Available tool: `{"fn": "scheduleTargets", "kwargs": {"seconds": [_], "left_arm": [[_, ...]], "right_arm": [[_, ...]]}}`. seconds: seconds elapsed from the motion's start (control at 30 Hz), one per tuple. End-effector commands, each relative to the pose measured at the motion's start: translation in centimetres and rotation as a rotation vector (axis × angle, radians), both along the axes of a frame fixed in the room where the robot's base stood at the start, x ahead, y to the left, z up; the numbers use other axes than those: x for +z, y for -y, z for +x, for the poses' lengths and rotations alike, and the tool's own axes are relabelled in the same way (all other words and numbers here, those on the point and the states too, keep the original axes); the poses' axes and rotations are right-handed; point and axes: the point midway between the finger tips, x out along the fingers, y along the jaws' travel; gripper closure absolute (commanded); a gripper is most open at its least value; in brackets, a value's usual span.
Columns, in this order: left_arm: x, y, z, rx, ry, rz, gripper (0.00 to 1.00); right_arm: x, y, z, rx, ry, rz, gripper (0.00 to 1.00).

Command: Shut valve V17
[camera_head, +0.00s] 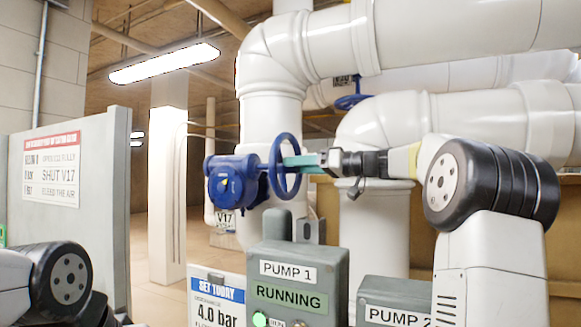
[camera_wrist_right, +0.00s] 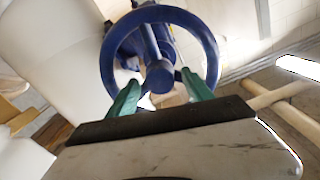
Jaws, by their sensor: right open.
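Valve V17 is a blue valve body (camera_head: 232,182) with a blue handwheel (camera_head: 285,167) facing right, on a white vertical pipe. A small tag (camera_head: 224,217) below it reads V17. My right gripper (camera_head: 297,161) comes in from the right, its teal fingertips at the wheel. In the right wrist view the handwheel (camera_wrist_right: 105,62) shows as a ring with spokes and a hub. There my right gripper (camera_wrist_right: 160,80) is open, with one teal finger on each side of the hub, overlapping the lower rim. Contact with rim or spokes cannot be told. My left gripper is out of view.
A PUMP 1 box (camera_head: 292,289) marked RUNNING stands below the wheel. A SET TODAY 4.0 bar sign (camera_head: 216,291) is beside it. A PUMP 2 box (camera_head: 395,290) stands further right. A board (camera_head: 105,150) with a SHUT V17 notice is at left. Large white pipes (camera_head: 430,45) run behind.

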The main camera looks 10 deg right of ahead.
Motion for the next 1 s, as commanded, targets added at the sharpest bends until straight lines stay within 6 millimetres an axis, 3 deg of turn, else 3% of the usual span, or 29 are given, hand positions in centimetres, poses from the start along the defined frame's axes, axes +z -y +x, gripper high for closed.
{"fn": "scheduleTargets", "kwargs": {"seconds": [0.07, 0.3, 0.37, 1.0], "left_arm": [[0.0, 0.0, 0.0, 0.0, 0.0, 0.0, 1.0], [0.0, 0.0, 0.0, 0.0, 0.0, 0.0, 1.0], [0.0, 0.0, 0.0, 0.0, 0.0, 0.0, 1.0], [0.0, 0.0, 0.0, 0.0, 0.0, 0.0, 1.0]], "right_arm": [[0.0, 0.01, -0.01, 0.0, 0.0, 0.0, 0.45], [0.0, 0.02, -0.02, 0.0, 0.0, 0.0, 0.92], [0.0, 0.03, -0.01, 0.0, 0.0, 0.0, 1.0], [-0.02, 0.04, 0.02, 0.0, -0.109, 0.074, 1.0]]}}
